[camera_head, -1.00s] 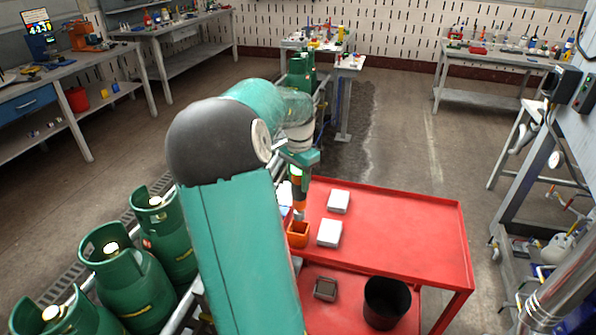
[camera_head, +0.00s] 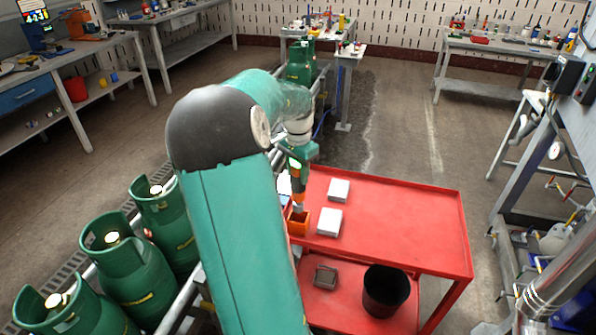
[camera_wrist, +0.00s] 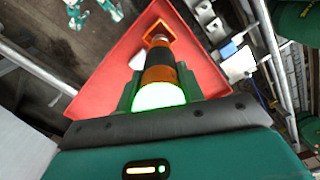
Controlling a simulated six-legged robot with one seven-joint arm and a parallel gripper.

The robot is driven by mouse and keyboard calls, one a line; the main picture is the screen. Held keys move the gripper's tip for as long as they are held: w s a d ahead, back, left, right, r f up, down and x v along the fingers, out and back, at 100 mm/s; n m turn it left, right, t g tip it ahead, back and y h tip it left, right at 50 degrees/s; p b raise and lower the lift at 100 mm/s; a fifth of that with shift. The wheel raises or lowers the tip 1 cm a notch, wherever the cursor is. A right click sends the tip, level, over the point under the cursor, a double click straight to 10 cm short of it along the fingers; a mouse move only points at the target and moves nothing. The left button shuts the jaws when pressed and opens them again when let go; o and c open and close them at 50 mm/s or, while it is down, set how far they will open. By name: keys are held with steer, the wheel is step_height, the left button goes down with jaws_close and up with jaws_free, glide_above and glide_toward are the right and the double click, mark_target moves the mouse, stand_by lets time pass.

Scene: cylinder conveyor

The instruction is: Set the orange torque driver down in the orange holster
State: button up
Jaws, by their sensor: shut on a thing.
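My gripper (camera_head: 298,166) is shut on the orange and black torque driver (camera_head: 297,194) and points down over the red cart's left edge. The driver hangs roughly upright with its narrow grey tip down. The orange holster (camera_head: 299,224), a small open box, sits on the cart just below the tip. The wrist view shows my gripper (camera_wrist: 157,92), the driver (camera_wrist: 159,72) with its lit green end near the camera, and the holster (camera_wrist: 159,31) beyond the tip. The tip overlaps the holster's opening; I cannot tell whether it has entered.
Two white boxes (camera_head: 329,221) (camera_head: 339,190) lie on the red cart (camera_head: 405,220) right of the holster. The cart's right side is clear. A black bin (camera_head: 386,290) stands on its lower shelf. Green gas cylinders (camera_head: 124,262) stand on the conveyor at left.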

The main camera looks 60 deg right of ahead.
mark_target(298, 194)
steer(key=shift+s, duration=0.1)
stand_by(0.4)
steer(key=shift+f, duration=2.8)
steer(key=shift+f, duration=1.5)
steer(key=o, duration=1.4)
steer(key=shift+c, duration=0.2)
